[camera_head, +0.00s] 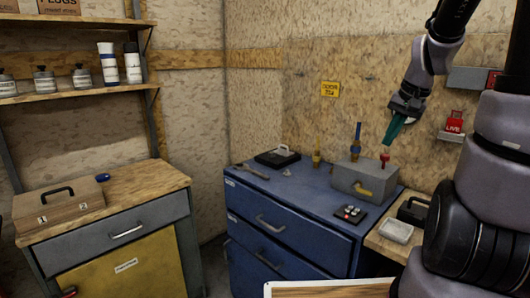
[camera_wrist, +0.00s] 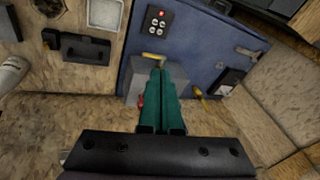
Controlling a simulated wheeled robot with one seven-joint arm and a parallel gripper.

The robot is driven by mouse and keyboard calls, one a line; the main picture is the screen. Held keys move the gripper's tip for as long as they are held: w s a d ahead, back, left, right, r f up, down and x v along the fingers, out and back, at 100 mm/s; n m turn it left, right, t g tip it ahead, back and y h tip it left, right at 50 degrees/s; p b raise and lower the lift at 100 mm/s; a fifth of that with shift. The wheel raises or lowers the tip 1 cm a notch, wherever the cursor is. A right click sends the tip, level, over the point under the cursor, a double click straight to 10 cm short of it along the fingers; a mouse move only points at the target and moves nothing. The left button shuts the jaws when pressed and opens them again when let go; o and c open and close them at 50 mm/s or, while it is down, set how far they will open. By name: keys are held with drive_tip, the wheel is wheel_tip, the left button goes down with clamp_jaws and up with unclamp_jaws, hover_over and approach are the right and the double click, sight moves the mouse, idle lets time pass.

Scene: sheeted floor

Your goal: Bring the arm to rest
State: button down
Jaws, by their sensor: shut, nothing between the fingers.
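My gripper (camera_head: 393,130) hangs from my raised arm at the upper right in the head view, its green fingers pointing down and left. It is above the grey box (camera_head: 362,181) on the blue cabinet, apart from it. In the wrist view the green fingers of my gripper (camera_wrist: 160,75) lie side by side, shut and empty. Behind them is the grey box (camera_wrist: 138,90) with a yellow handle, partly hidden by the fingers.
The blue cabinet (camera_head: 272,228) bears a black case (camera_head: 277,157), a button panel (camera_head: 350,213) and tools. A red switch labelled LIVE (camera_head: 454,122) is on the wall near my arm. A wooden bench (camera_head: 150,182) with a wooden box (camera_head: 60,205) stands left.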

drive_tip(key=s+a+r+n+t, duration=0.2)
drive_tip(key=s+a+r+t, duration=0.1)
drive_tip(key=s+a+r, duration=0.6)
drive_tip(key=s+r, duration=0.3)
drive_tip(key=s, duration=0.1)
drive_tip(key=shift+s+a+y, duration=0.2)
drive_tip(key=shift+s+y, duration=0.05)
drive_tip(key=shift+y, duration=0.05)
